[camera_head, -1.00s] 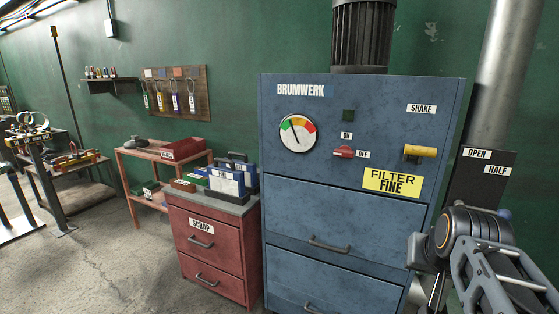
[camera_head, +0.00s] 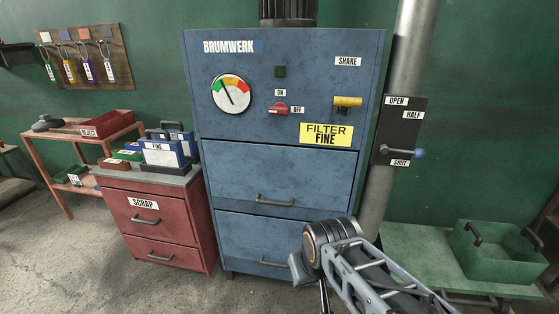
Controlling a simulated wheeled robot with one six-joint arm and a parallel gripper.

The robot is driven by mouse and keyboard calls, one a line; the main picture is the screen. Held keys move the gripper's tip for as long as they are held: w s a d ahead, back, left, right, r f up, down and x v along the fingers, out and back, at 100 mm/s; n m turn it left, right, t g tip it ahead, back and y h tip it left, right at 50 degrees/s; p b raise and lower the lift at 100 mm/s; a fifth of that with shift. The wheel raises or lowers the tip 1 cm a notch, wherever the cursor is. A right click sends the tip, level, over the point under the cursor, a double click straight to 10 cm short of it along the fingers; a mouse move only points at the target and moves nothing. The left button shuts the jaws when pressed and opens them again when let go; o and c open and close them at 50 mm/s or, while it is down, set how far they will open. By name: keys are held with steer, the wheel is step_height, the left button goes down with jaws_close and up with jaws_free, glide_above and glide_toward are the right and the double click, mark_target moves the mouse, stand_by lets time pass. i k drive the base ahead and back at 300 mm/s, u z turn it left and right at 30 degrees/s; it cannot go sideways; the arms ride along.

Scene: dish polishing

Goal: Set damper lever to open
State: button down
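The damper lever (camera_head: 403,152) sits on a black plate (camera_head: 404,123) fixed to the grey duct at the right of the blue cabinet. It is a short bar with a blue ball knob, pointing right and lying just above the SHUT label (camera_head: 400,163). The OPEN label (camera_head: 397,101) is at the top of the plate, with HALF (camera_head: 413,115) below it. My gripper (camera_head: 309,280) is low in front of the cabinet, below and left of the lever and apart from it. Its fingers are mostly hidden by my wrist, so its opening does not show.
The blue BRUMWERK cabinet (camera_head: 230,130) carries a dial, a red switch and a yellow handle. A red SCRAP drawer unit (camera_head: 130,203) stands at its left. A green bench (camera_head: 415,250) with a green bin (camera_head: 500,255) stands right of the duct (camera_head: 407,60). Floor shows at lower left.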

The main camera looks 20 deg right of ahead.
mark_target(419, 154)
steer(key=z, duration=1.3)
